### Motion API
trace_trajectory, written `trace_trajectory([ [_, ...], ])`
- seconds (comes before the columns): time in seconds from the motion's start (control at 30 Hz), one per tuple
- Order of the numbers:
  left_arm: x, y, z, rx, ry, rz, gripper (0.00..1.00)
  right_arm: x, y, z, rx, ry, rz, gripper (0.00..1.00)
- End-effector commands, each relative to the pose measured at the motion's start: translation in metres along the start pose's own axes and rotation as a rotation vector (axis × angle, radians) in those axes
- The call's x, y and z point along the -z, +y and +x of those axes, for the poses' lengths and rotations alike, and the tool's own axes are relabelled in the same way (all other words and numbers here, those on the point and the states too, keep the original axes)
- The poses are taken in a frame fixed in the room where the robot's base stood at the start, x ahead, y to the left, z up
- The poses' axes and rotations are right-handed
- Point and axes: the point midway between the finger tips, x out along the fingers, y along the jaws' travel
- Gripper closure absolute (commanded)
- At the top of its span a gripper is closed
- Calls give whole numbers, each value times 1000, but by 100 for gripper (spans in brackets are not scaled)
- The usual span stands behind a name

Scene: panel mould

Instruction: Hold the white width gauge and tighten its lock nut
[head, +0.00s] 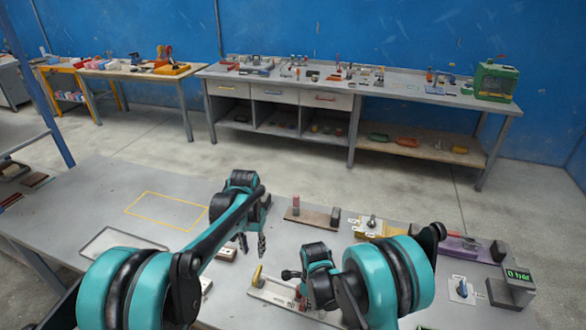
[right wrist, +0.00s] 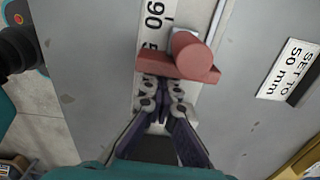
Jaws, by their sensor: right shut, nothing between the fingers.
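The white width gauge (head: 272,292) lies on the table in front of my right arm, with a yellow upright piece near its left end. In the right wrist view its pale rail with a printed scale (right wrist: 154,28) runs upward, and a red block with a round red knob (right wrist: 190,55) sits across it. I cannot tell whether this knob is the lock nut. My right gripper (right wrist: 162,88) is shut and empty, its tips right beside the red block; I cannot tell whether they touch. My left gripper (head: 253,244) is open and empty above the table, left of and behind the gauge.
A "SET TO 50 mm" sign (right wrist: 289,70) stands beside the gauge. A brown board (head: 313,216) with upright blocks lies behind. A purple fixture (head: 465,247) and a box with a green display (head: 511,290) are at right. The yellow-outlined area (head: 167,211) is clear.

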Motion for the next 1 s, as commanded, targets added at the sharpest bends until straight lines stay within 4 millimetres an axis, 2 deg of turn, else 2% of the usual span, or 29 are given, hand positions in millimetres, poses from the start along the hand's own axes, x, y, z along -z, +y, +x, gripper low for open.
trace_trajectory([
  [0.4, 0, 0, 1, 0, 0, 0, 67, 0, 0, 3, 0, 1, 0, 100],
  [0.43, 0, 0, 1, 0, 0, 0, 67, 0, 0, 3, 0, 1, 0, 96],
  [0.53, 0, 0, 1, 0, 0, 0, 67, 0, 0, 3, 0, 1, 0, 71],
  [1.0, 0, 0, 1, 0, 0, 0, 67, 0, 0, 1, 0, 0, 0, 71],
])
